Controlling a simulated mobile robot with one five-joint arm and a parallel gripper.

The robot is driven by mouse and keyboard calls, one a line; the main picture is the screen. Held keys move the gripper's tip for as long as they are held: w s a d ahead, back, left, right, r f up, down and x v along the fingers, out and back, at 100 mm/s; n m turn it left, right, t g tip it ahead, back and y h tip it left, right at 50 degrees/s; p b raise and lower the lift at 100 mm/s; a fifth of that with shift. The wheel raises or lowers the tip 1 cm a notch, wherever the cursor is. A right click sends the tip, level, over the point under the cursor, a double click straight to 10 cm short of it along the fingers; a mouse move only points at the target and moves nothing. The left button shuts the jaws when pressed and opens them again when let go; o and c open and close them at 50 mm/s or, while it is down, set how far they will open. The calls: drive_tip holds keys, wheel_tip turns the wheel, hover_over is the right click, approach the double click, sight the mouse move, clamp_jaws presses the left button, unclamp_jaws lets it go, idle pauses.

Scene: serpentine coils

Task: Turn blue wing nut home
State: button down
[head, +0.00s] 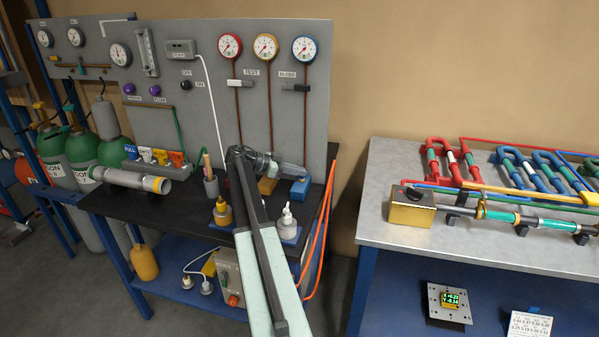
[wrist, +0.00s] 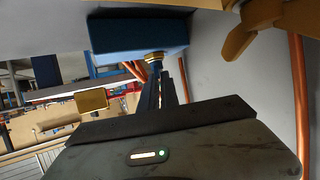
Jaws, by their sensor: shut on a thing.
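My gripper (head: 293,170) reaches over the back of the dark bench, close above a blue block (head: 300,188). In the wrist view the narrow jaws of my gripper (wrist: 162,78) are shut, with their tips at a brass fitting (wrist: 153,57) on the face of the blue block (wrist: 135,38). A thin dark blue piece, seemingly the blue wing nut (wrist: 163,88), shows between the jaws. Most of it is hidden, so its turn angle cannot be told. A yellow wing-shaped part (wrist: 255,28) is at the upper right, apart from my jaws.
A yellow block (head: 267,186) stands left of the blue block. A white bottle (head: 287,220) and a yellow bottle (head: 222,211) stand nearer the front. The gauge panel (head: 270,110) rises close behind. Orange hoses (head: 322,230) hang at the bench's right edge.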

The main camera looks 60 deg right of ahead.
drive_tip(key=shift+w+d+m+g+y, duration=0.1)
drive_tip(key=shift+w+m+g+y, duration=0.1)
drive_tip(key=shift+m+g+y, duration=0.4)
drive_tip(key=shift+w+d+m+g+y, duration=0.15)
drive_tip(key=shift+m+g+y, duration=0.25)
drive_tip(key=shift+m, duration=0.3)
drive_tip(key=shift+r+y, duration=0.1)
drive_tip(key=shift+y, duration=0.2)
drive_tip(key=c, duration=1.6)
unclamp_jaws()
drive_tip(key=shift+a, duration=0.1)
drive_tip(key=shift+s, duration=0.1)
drive_tip(key=p+v, duration=0.3)
drive_tip(key=v, duration=0.4)
drive_tip(key=shift+w+a, duration=0.15)
drive_tip(key=shift+w, duration=0.25)
